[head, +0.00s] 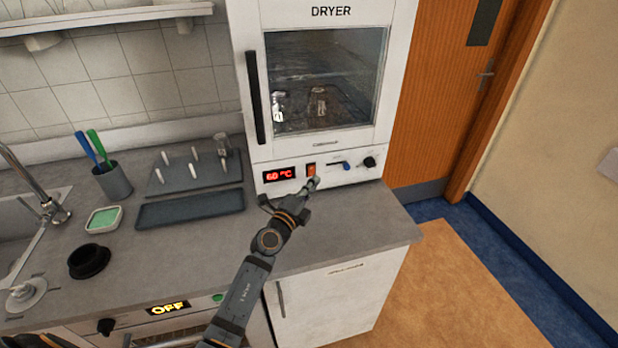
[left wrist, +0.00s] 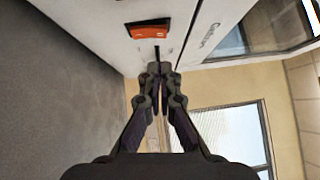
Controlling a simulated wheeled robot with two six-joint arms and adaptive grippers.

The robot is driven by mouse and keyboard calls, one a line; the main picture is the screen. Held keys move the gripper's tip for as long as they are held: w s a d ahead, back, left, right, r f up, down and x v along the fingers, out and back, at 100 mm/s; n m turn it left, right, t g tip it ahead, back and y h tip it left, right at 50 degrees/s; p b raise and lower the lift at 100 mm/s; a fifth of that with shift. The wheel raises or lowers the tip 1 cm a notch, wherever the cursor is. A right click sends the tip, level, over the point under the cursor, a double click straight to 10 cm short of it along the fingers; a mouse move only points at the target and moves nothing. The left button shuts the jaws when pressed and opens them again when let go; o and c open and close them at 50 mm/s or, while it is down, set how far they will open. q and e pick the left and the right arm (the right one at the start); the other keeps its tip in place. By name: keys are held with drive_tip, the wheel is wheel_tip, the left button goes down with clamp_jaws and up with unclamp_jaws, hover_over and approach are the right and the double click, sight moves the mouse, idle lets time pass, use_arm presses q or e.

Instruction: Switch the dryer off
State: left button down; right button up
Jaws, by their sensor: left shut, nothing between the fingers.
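The white dryer (head: 330,148) stands at the back of the counter with its door shut. Its front panel has a red display (head: 279,174) reading about 60 °C, and beside it an orange-red rocker switch (head: 311,169). The switch also shows in the left wrist view (left wrist: 150,31). A blue-handled slider (head: 346,165) and a black knob (head: 369,161) are to its right. My left gripper (head: 314,183) is shut and empty, its tips close to the panel just below the switch. I cannot tell whether they touch the panel. My right gripper is not in view.
A peg rack (head: 192,172) and dark tray (head: 190,208) lie left of the dryer. The counter before the dryer is clear.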

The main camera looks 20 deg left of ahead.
sight(311, 171)
use_arm(q)
drive_tip(key=shift+w+a+r, duration=0.15)
drive_tip(key=shift+w+a, duration=0.85)
drive_tip(key=shift+w, duration=0.2)
